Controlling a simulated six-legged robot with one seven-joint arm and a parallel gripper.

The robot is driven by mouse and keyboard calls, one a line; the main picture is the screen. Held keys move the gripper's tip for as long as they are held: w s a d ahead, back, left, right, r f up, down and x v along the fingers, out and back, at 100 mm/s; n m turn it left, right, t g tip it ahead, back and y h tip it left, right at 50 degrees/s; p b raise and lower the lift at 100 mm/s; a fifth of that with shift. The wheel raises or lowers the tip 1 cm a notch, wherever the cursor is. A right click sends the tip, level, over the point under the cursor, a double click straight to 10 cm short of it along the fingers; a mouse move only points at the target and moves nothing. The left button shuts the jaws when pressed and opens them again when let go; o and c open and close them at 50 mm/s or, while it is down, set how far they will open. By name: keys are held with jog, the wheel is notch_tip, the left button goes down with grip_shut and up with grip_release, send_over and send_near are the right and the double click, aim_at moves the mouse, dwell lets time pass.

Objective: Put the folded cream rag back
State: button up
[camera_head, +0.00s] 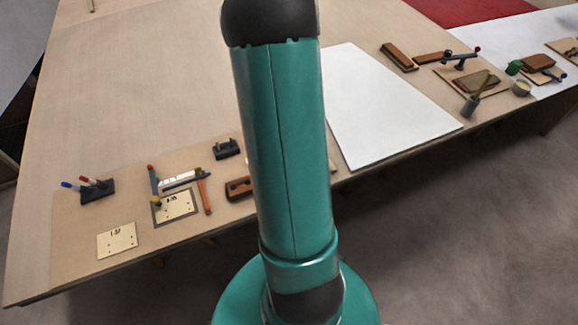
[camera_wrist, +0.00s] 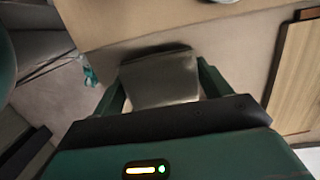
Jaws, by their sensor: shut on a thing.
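My gripper (camera_wrist: 161,80) shows in the wrist view, with its two green fingers on either side of a folded rag (camera_wrist: 158,88). The rag looks grey-cream in dim light, and its flat face fills the space between the fingers. A tan tabletop edge lies beyond it. In the head view my arm crosses the middle of the picture, and neither the gripper nor the rag can be seen there.
The tan workbench (camera_head: 150,90) holds a white sheet (camera_head: 380,105). At its front left are a pen holder (camera_head: 98,193), a labelled card (camera_head: 117,240) and several tools. A wooden board (camera_wrist: 296,80) shows in the wrist view.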

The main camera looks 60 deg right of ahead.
jog(key=shift+a+f, duration=0.1)
jog(key=shift+f, duration=0.2)
